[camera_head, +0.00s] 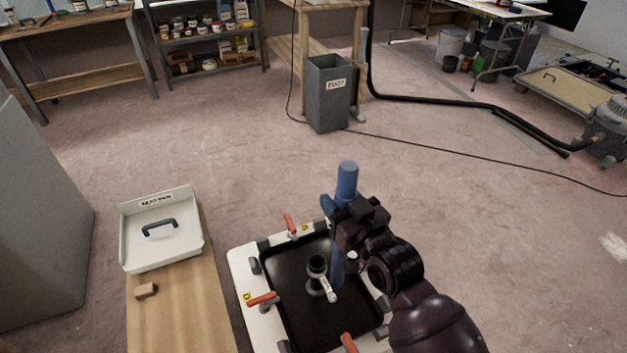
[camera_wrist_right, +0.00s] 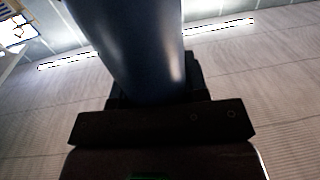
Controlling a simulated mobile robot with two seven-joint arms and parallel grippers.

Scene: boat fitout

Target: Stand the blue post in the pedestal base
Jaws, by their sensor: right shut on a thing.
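The blue post (camera_head: 347,183) stands close to upright in my right gripper (camera_head: 343,222), which is shut around it partway up. The post's lower part shows below the gripper, just right of the pedestal base, and its bottom end is hard to make out. In the right wrist view the post (camera_wrist_right: 135,45) fills the middle, between the dark jaws. The pedestal base (camera_head: 316,266) is a dark, round, open-topped socket with a pale lever at its lower right. It stands in a black-floored, white-rimmed frame. The post appears beside the socket, apart from its opening. My left gripper is out of view.
The white-rimmed frame (camera_head: 241,262) carries several red-handled clamps (camera_head: 262,299). A wooden bench (camera_head: 180,315) to its left holds a white tray (camera_head: 130,252) with a dark handle and a small wooden block (camera_head: 146,291).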

